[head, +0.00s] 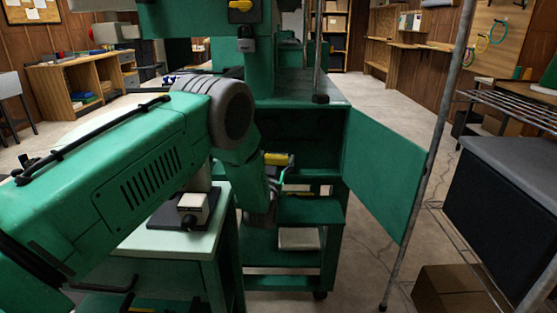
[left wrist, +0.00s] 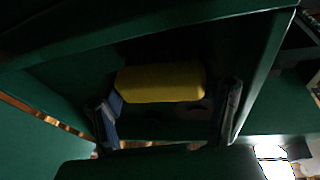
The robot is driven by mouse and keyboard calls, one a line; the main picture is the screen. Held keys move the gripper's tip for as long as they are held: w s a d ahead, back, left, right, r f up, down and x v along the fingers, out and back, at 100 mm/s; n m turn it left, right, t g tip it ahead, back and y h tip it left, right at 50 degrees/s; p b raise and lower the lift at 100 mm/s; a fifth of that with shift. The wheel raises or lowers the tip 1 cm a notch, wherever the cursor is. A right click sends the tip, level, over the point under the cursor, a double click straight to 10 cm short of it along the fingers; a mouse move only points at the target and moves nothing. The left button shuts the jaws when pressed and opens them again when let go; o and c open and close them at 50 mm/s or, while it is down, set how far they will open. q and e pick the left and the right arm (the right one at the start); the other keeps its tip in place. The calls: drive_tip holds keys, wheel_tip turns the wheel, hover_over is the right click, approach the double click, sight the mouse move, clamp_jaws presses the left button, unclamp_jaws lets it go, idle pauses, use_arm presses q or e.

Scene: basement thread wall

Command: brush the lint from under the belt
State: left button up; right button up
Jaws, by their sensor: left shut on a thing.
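My left gripper (left wrist: 170,108) is shut on a yellow block-shaped thing (left wrist: 160,84), which looks like the brush's handle or back. The yellow thing also shows in the head view (head: 277,158), in front of the dark opening of the green machine (head: 310,130). In the left wrist view the fingers stand on either side of it, under a green overhang. I cannot make out bristles, the belt or any lint; the space behind is dark. My right gripper is not in view.
A green door panel (head: 388,172) stands open to the right of the opening. A green shelf (head: 310,211) sits below. A small table (head: 170,245) with a grey-white device (head: 193,208) stands left. A metal pole (head: 430,170) and rack (head: 515,105) are at right.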

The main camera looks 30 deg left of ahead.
use_arm(q)
drive_tip(key=s+d+p, duration=0.1)
drive_tip(key=s+p, duration=0.1)
drive_tip(key=s+d+p, duration=0.1)
drive_tip(key=s, duration=0.1)
drive_tip(key=shift+d+r, duration=0.1)
drive_tip(key=shift+d, duration=0.25)
drive_tip(key=shift+s+d, duration=0.25)
drive_tip(key=shift+s, duration=0.3)
drive_tip(key=shift+s+d, duration=0.1)
drive_tip(key=shift+s+d+p, duration=0.35)
drive_tip(key=shift+s+p, duration=0.1)
drive_tip(key=shift+s, duration=0.15)
drive_tip(key=shift+s+d+p, duration=0.35)
drive_tip(key=shift+s+p, duration=0.05)
drive_tip(key=shift+s, duration=0.2)
drive_tip(key=shift+w, duration=0.1)
